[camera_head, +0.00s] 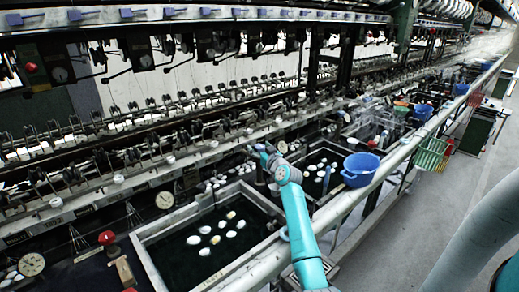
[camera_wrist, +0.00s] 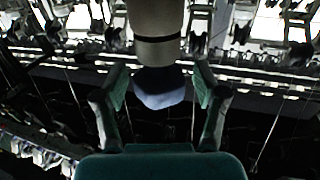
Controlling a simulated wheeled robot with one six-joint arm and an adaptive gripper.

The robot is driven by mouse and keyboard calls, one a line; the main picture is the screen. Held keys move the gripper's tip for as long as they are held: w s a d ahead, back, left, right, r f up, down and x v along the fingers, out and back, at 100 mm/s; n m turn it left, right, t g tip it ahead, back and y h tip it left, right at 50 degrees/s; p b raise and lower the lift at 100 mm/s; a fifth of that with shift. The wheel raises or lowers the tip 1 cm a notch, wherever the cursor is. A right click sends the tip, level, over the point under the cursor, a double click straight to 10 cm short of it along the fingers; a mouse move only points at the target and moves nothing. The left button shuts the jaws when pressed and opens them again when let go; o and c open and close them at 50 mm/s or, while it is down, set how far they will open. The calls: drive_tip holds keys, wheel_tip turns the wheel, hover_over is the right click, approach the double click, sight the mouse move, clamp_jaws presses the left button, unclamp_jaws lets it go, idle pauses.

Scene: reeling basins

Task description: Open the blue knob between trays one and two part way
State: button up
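In the wrist view a blue knob (camera_wrist: 160,88) sits at the end of a pale grey cylinder (camera_wrist: 157,32) with a dark ring. My gripper (camera_wrist: 160,84) is open, with one finger on each side of the knob and a dark gap showing on both sides. In the head view my gripper (camera_head: 263,152) is small, near the back of the divide between two trays. The front tray (camera_head: 163,222) and the tray behind it (camera_head: 338,190) hold dark water with white cocoons. I cannot make out the knob clearly in the head view.
A green basket (camera_head: 430,153) hangs farther along. Reeling machinery runs along the back. The right-hand aisle is mostly clear.

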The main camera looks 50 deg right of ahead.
drive_tip(key=c, duration=1.1)
drive_tip(key=shift+o, duration=0.2)
drive_tip(key=shift+n+t+y, duration=0.3)
drive_tip(key=shift+n+y, duration=0.1)
drive_tip(key=shift+y, duration=0.1)
drive_tip(key=shift+n+t+y, duration=0.7)
drive_tip(key=shift+n+y, duration=0.7)
drive_tip(key=shift+y, duration=0.7)
drive_tip(key=shift+n+y, duration=1)
drive_tip(key=shift+y, duration=0.6)
drive_tip(key=shift+n+y, duration=1)
drive_tip(key=shift+y, duration=0.6)
drive_tip(key=shift+a+y, duration=0.1)
drive_tip(key=shift+y, duration=0.2)
drive_tip(key=o, duration=1.2)
drive_tip(key=shift+c, duration=0.2)
